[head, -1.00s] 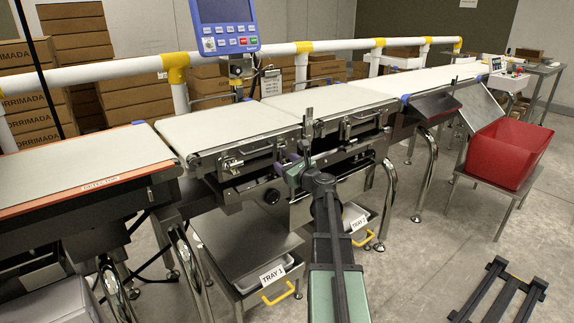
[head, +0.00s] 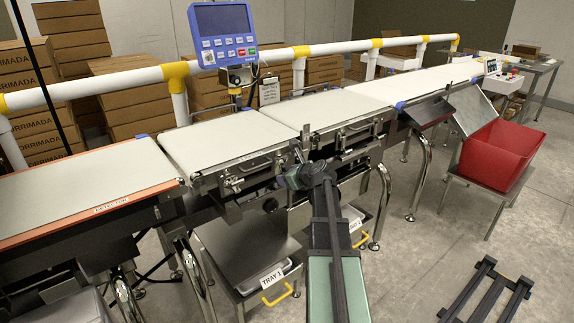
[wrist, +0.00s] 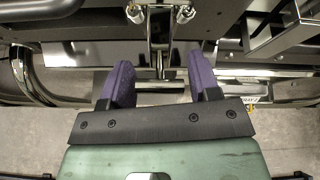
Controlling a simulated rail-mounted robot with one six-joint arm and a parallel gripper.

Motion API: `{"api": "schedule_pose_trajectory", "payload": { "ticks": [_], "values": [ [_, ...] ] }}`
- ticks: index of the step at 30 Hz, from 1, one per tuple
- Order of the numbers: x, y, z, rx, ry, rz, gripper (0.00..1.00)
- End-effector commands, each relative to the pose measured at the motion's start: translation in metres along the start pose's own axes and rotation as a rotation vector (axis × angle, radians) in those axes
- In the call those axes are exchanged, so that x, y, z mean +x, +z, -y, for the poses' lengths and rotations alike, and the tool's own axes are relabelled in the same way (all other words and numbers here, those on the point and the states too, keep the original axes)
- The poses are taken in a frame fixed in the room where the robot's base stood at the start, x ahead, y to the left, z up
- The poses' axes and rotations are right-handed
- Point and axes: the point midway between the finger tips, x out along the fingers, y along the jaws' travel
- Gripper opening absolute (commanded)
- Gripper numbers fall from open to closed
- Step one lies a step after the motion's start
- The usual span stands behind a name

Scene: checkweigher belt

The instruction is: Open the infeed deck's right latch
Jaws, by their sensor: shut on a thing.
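The infeed deck (head: 215,138) is the pale belt section right of the orange-edged detector deck in the head view. My gripper (head: 280,183) is at its front side, near its right end. In the wrist view, the two purple fingertips of my gripper (wrist: 161,84) stand either side of a metal latch handle (wrist: 158,86), a T-shaped bar on an upright stem. The jaws are shut on this handle, which spans between the fingertips. In the head view my wrist and fingers hide the latch, so how far it is turned cannot be told.
Tray 1 (head: 262,298), with a yellow handle, sits below the deck. A blue control panel (head: 224,32) stands behind it. A red tub (head: 495,155) is at the right. A black frame (head: 487,292) lies on otherwise clear floor at the lower right.

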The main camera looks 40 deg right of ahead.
Motion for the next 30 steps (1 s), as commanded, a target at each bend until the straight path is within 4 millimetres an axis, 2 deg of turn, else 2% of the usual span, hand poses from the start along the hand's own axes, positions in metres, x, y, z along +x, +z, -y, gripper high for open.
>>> {"api": "schedule_pose_trajectory", "payload": {
  "ticks": [1,21,30],
  "values": [
    [-0.007,0.012,0.003,-0.001,0.008,-0.040,0.33],
    [-0.025,0.033,0.008,0.000,0.128,-0.648,0.32],
    [-0.027,0.039,0.009,-0.001,0.164,-0.827,0.32]
  ]
}}
